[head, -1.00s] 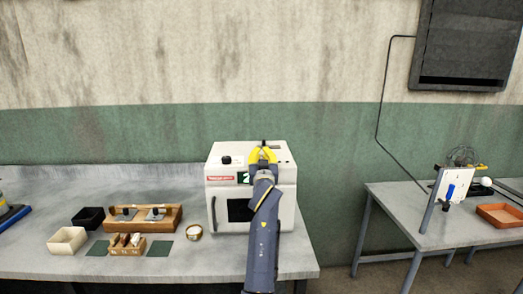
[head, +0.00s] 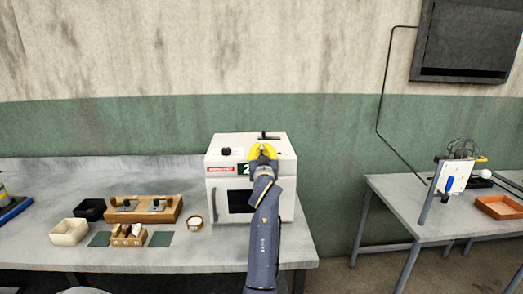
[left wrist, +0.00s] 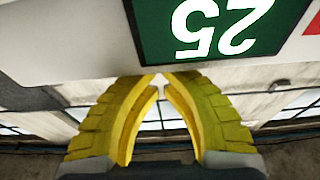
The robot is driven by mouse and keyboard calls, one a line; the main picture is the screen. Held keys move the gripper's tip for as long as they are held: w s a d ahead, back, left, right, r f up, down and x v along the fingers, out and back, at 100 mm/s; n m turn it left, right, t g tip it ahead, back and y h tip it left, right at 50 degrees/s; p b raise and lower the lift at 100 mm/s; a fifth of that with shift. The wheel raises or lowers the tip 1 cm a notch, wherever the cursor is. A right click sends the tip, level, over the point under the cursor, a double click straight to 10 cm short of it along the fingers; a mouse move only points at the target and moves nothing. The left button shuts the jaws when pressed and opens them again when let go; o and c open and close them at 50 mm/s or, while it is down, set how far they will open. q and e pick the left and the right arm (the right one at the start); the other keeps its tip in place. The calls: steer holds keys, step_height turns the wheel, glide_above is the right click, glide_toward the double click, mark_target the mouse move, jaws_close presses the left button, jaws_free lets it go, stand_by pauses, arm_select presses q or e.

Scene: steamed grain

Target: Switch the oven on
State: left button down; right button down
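The oven (head: 226,190) is a white box with a dark window in its door, standing on the grey table. A black knob (head: 226,151) is at its upper left, and a green display (head: 243,169) is on its front. In the left wrist view the display (left wrist: 205,28) reads 25, upside down. My left gripper (head: 263,148) is in front of the oven's upper right front, covering part of it. Its yellow fingertips (left wrist: 160,75) nearly meet, with nothing between them. Whether they touch the oven, I cannot tell. No switch can be made out. My right gripper is out of view.
Left of the oven are a small round container (head: 194,223), a wooden rack (head: 150,212), a black box (head: 90,209) and a cream box (head: 68,232). A second table (head: 400,200) stands at the right with an orange tray (head: 499,207). A gap separates the tables.

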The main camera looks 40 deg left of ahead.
arm_select(q)
steer(key=r, duration=0.4)
steer(key=shift+s+d+r, duration=0.1)
steer(key=shift+s+d, duration=0.05)
steer(key=shift+d, duration=0.05)
steer(key=s+d+f, duration=0.4)
steer(key=s+d, duration=0.2)
steer(key=shift+s+f, duration=0.2)
steer(key=shift+f, duration=0.2)
steer(key=shift+d, duration=0.1)
